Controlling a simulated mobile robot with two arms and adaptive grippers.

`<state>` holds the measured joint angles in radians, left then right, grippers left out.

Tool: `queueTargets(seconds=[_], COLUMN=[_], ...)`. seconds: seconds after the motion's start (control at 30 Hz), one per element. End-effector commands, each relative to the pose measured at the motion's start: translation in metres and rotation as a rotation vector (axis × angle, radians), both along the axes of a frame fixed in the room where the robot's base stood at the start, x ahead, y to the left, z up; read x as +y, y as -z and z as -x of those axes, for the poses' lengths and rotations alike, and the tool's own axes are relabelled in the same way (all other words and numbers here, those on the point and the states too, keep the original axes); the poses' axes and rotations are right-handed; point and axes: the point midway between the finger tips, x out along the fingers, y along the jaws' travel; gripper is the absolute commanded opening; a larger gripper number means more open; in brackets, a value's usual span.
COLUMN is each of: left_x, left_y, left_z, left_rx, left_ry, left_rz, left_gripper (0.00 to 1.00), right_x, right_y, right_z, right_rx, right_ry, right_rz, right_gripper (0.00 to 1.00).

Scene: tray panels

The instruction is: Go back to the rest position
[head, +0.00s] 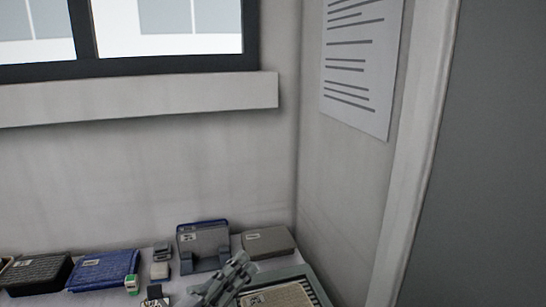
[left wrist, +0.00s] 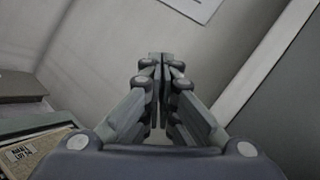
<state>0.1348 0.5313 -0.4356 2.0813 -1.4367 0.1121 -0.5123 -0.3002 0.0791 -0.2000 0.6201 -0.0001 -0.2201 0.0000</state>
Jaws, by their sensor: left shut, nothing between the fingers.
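My left gripper (head: 238,263) shows low in the head view, in front of the items on the table. In the left wrist view the left gripper (left wrist: 160,62) is shut, with its fingertips together and nothing between them. It points toward bare wall. A grey-green tray (head: 318,284) with a tan labelled panel (head: 280,297) lies just right of the gripper in the head view. The panel also shows at the lower left of the left wrist view (left wrist: 40,150). My right gripper is in neither view.
A blue panel in a stand (head: 204,240), a grey-brown box (head: 268,242), a blue tray (head: 103,270) and a dark tray (head: 38,272) line the wall. Small blocks (head: 160,270) stand between them. A window ledge (head: 140,97) juts out above. A grey surface (head: 480,150) fills the right side.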

Motion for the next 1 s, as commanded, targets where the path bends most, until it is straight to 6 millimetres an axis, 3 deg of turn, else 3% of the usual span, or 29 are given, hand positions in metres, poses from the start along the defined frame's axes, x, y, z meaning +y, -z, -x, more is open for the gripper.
queueTargets(seconds=[0.13,0.27,0.37,0.5,0.6,0.73,0.83,1.0], left_x=[0.054,0.109,0.146,0.180,0.189,0.184,0.173,0.148], left_y=[-0.008,0.019,0.060,0.134,0.189,0.244,0.272,0.299], left_z=[-0.005,-0.006,0.003,0.036,0.075,0.133,0.176,0.246], left_rx=[0.204,0.407,0.577,0.830,1.015,1.231,1.374,1.591], left_ry=[-0.146,-0.300,-0.437,-0.654,-0.827,-1.041,-1.188,-1.420], left_rz=[0.448,0.816,1.079,1.411,1.615,1.806,1.901,2.000], left_gripper=[0.00,0.00,0.00,0.00,0.00,0.00,0.00,0.00], right_x=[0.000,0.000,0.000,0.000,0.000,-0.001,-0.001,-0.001], right_y=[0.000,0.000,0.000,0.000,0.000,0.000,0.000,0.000], right_z=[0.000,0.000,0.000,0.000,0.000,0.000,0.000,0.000], right_rx=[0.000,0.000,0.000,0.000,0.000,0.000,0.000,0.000], right_ry=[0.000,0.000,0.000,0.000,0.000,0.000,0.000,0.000], right_rz=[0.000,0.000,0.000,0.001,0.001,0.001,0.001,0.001], right_gripper=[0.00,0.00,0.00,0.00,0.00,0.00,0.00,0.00])
